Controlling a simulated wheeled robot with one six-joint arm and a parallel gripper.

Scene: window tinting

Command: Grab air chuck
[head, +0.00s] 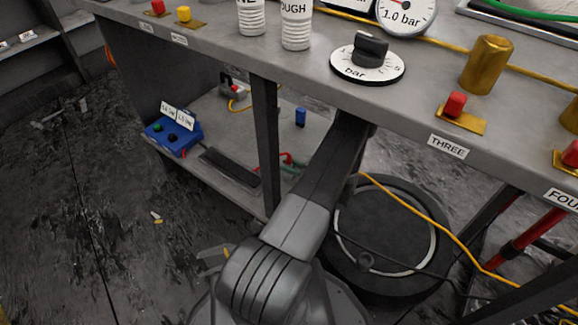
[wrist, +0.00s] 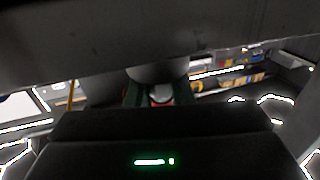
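I cannot pick out an air chuck for sure in either view. In the head view my arm runs up from the lower middle and passes beneath the front edge of the grey workbench (head: 300,75); its far end is hidden there. In the wrist view a black body with a small green light, likely part of my gripper, fills the bottom. Its fingertips cannot be made out. A blurred dark green shape with a pale and red part (wrist: 160,97) shows beyond it; I cannot tell what it is.
The bench top carries a bar dial (head: 367,66), a pressure gauge (head: 404,14), white bottles (head: 297,28) and a brass cylinder (head: 487,65). A blue box (head: 172,133) stands on the lower shelf (head: 222,117). A yellow hose (head: 425,217) crosses a round black object (head: 385,235) under the bench.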

